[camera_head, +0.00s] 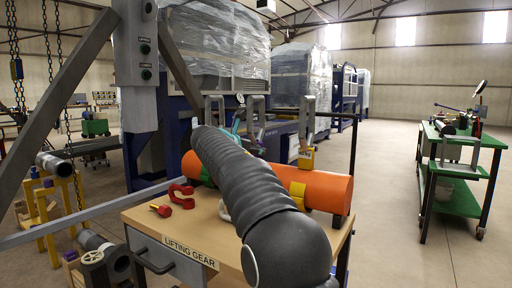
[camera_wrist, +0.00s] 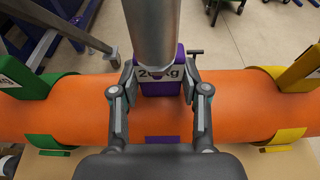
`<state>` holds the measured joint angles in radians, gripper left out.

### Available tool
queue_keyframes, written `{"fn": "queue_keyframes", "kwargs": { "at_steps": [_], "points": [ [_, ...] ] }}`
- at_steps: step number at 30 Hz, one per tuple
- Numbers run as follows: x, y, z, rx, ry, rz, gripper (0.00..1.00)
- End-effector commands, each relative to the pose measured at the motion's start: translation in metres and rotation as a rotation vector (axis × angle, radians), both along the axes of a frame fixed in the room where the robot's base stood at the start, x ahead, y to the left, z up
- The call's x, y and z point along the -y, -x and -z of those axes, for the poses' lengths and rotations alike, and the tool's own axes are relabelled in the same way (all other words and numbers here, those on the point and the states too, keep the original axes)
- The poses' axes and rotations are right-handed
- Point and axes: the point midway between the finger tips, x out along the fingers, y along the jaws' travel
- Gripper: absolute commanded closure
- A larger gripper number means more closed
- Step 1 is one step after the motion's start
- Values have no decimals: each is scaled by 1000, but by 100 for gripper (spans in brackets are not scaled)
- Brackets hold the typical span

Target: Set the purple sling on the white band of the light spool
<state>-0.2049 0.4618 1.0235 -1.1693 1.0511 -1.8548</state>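The purple sling (camera_wrist: 160,84) sits on the orange pipe in the wrist view, with a weight label partly legible on its top. A thick grey bar rises from it toward the top of that view. My gripper (camera_wrist: 159,82) has one finger on each side of the labelled purple block, very close to it. I cannot tell whether both pads press on it. In the head view my dark arm hides the gripper and most of the purple sling. I cannot pick out the light spool or a white band for certain in either view.
The orange pipe (camera_head: 322,190) lies on the lifting gear bench (camera_head: 140,219). A green sling (camera_wrist: 27,83) and a yellow sling (camera_wrist: 297,78) flank the purple one. Red shackles (camera_head: 180,194) lie on the bench. A grey pipe (camera_head: 54,164) rests on a yellow stand. A green cart (camera_head: 462,139) stands right, across open floor.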

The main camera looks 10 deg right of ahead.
Motion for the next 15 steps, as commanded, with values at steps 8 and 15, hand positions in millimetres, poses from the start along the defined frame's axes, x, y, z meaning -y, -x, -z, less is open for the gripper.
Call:
{"fn": "queue_keyframes", "kwargs": {
  "at_steps": [8,15],
  "points": [
    [0,0,-2,2,1,-1,100],
    [0,0,-19,2,1,-1,100]
  ]
}}
